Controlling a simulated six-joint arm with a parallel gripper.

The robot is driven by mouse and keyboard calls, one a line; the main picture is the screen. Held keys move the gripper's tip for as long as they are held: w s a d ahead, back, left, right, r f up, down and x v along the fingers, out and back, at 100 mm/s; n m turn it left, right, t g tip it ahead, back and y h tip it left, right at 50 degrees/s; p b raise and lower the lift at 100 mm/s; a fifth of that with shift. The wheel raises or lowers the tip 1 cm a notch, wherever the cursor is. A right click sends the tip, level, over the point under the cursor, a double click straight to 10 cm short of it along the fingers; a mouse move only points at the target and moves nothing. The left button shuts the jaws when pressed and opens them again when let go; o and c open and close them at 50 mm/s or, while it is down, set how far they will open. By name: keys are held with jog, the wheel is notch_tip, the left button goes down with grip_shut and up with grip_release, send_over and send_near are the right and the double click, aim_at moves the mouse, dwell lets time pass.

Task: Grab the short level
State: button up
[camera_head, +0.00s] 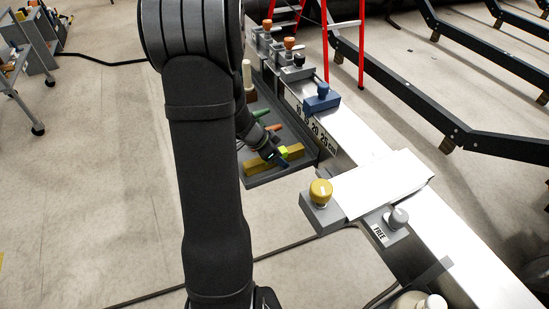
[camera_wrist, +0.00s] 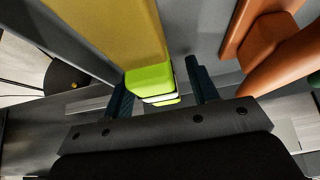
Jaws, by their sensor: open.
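A yellow level (camera_head: 262,166) with a bright green part lies in the grey tray (camera_head: 310,160) beside the metal beam. In the wrist view the yellow level (camera_wrist: 110,30) runs away from me, with its lime-green part (camera_wrist: 149,78) at the near end. My gripper (camera_head: 279,157) is down at the level, next to the green part. In the wrist view my gripper (camera_wrist: 162,88) is open, one finger on each side of the green part. I cannot tell whether either finger touches it.
An orange-handled tool (camera_wrist: 272,45) lies just right of my fingers, with a green handle (camera_head: 260,113) farther along the tray. A blue block (camera_head: 321,100), a yellow knob (camera_head: 321,190) and a grey knob (camera_head: 397,217) are on the beam. A red ladder (camera_head: 361,45) stands behind.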

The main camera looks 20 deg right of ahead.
grip_shut()
jog(key=shift+r, duration=0.15)
